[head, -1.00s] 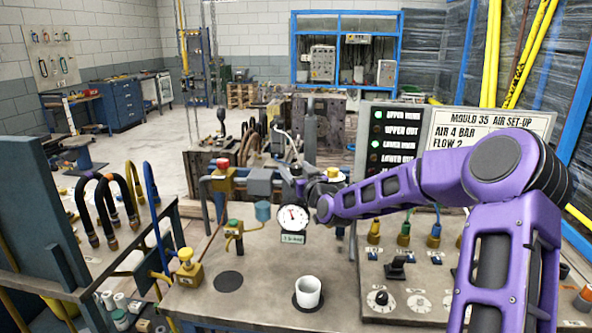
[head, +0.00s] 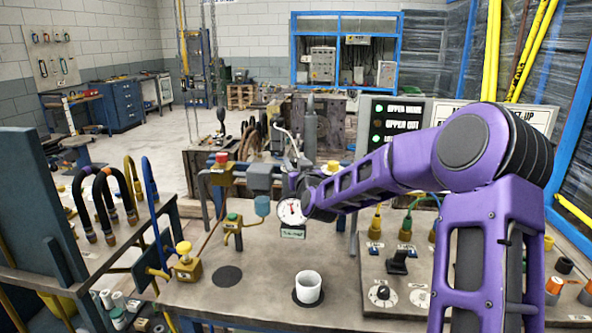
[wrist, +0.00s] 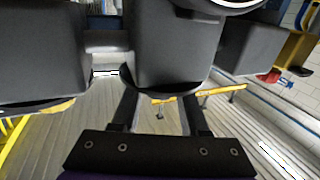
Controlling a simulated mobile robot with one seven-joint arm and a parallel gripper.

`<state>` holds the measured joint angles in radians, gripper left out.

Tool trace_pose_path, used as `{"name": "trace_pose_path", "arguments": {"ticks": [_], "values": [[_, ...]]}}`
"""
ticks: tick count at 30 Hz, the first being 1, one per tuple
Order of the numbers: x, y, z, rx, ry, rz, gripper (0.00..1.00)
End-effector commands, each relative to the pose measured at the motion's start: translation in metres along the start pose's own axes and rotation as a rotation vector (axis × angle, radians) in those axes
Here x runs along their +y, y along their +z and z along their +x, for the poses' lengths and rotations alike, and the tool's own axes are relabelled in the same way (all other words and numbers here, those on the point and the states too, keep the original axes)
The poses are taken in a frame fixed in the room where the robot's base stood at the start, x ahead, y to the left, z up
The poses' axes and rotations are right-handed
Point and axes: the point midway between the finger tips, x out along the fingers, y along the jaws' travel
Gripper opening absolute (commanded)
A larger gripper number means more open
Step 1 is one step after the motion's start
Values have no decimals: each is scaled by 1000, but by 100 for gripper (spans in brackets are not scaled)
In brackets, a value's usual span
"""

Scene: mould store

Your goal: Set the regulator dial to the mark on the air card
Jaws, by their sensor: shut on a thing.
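The regulator (wrist: 168,45) is a grey body in the middle of the wrist view, with a dark round lower end. My gripper (wrist: 160,112) reaches it from below, with one finger on each side, shut on this dial end. In the head view the purple forearm hides the grip. The round pressure gauge (head: 291,211) has a white face and a reddish needle, with its reading too small to tell. Its rim also shows at the top of the wrist view (wrist: 235,4). The air card (head: 540,116) stands at the back right, its writing mostly hidden by my arm.
A white cup (head: 308,288) stands on the bench in front of the gauge. A yellow-knobbed valve (head: 185,262) is to its left. A control panel with a dial (head: 383,293) lies to the right.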

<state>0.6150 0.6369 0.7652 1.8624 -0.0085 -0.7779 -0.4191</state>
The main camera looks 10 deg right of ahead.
Motion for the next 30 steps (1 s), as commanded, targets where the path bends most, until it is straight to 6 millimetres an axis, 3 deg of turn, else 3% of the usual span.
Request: {"name": "trace_pose_path", "arguments": {"ticks": [18, 19, 21, 24, 30], "values": [[0, 0, -1, 0, 102, 2, 0], [0, 0, -1, 0, 102, 2, 48], [0, 0, -1, 0, 102, 2, 60], [0, 0, -1, 1, 102, 1, 74], [0, -1, -1, 1, 102, 1, 74]]}}
